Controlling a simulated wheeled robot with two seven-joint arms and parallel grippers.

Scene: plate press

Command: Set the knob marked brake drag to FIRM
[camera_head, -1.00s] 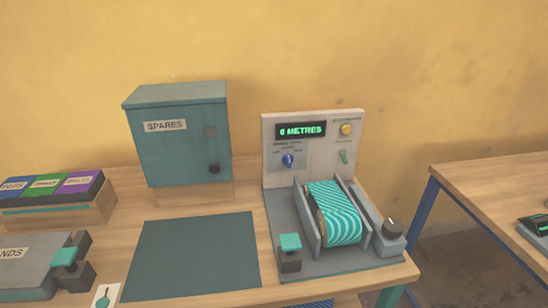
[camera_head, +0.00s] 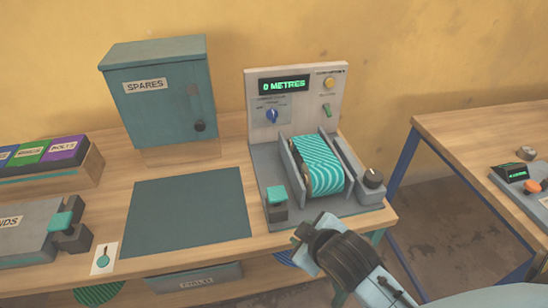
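The winding machine has an upright panel (camera_head: 320,110) with a green display reading "0 METRES". A blue pointer knob (camera_head: 271,115) sits on the panel under the display, with small markings around it that I cannot read. A black knob (camera_head: 373,178) with a light pointer line stands on the machine's base at the right. Its marking is not readable either. My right gripper (camera_head: 302,236) is in front of the machine, near the table's front edge, apart from both knobs. Its fingers are seen too poorly to tell whether they are open. My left gripper is not in view.
A teal-striped spool (camera_head: 318,166) sits between the machine's side plates, with a teal-topped block (camera_head: 277,200) at its left. A SPARES cabinet (camera_head: 160,100) stands left. The dark mat (camera_head: 185,213) is bare.

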